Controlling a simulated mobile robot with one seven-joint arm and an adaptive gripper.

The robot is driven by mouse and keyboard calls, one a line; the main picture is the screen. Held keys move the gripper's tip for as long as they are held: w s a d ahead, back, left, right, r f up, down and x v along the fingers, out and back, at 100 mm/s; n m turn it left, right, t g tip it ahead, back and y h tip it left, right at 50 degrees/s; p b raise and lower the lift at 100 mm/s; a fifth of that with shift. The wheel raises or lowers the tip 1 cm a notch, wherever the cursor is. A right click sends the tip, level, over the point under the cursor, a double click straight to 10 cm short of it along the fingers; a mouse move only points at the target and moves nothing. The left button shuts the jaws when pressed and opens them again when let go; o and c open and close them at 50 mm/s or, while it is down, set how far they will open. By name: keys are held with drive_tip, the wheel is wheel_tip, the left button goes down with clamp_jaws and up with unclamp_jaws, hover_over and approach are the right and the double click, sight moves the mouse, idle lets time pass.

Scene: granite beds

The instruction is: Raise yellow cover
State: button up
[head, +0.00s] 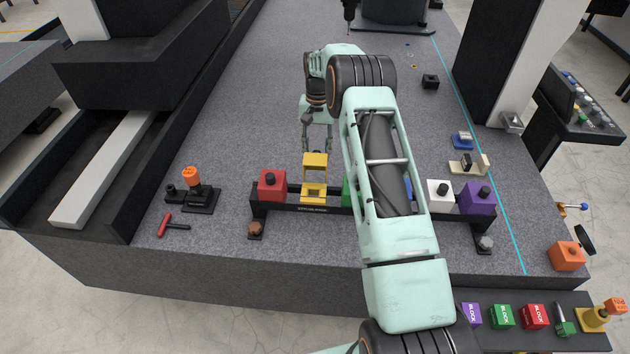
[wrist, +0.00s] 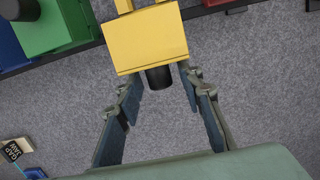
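The yellow cover (head: 315,162) stands up above its yellow base (head: 314,191) on the black rack, with an opening visible in front. In the wrist view the yellow cover (wrist: 148,42) fills the top middle, and its black knob (wrist: 159,77) points toward my gripper. My gripper (head: 317,143) is behind the cover in the head view. In the wrist view my gripper (wrist: 157,80) is open, with a finger on each side of the knob and a gap to both. The knob is hidden in the head view.
On the black rack (head: 318,210), a red block (head: 272,184) stands left of the cover; a green block (wrist: 50,25), white block (head: 439,193) and purple block (head: 478,198) stand on the other side. My arm hides part of the rack. The granite behind is mostly clear.

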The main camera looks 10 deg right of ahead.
drive_tip(key=shift+r, duration=0.15)
drive_tip(key=r+p, duration=0.1)
drive_tip(key=r, duration=0.3)
drive_tip(key=r+p, duration=0.1)
drive_tip(key=r, duration=0.1)
drive_tip(key=shift+w+p, duration=0.3)
drive_tip(key=shift+w, duration=0.05)
drive_tip(key=shift+d, duration=0.1)
wheel_tip(320, 180, up, 12)
drive_tip(key=w, duration=0.1)
drive_tip(key=shift+w+d, duration=0.15)
drive_tip(key=shift+d, duration=0.05)
idle(0.3)
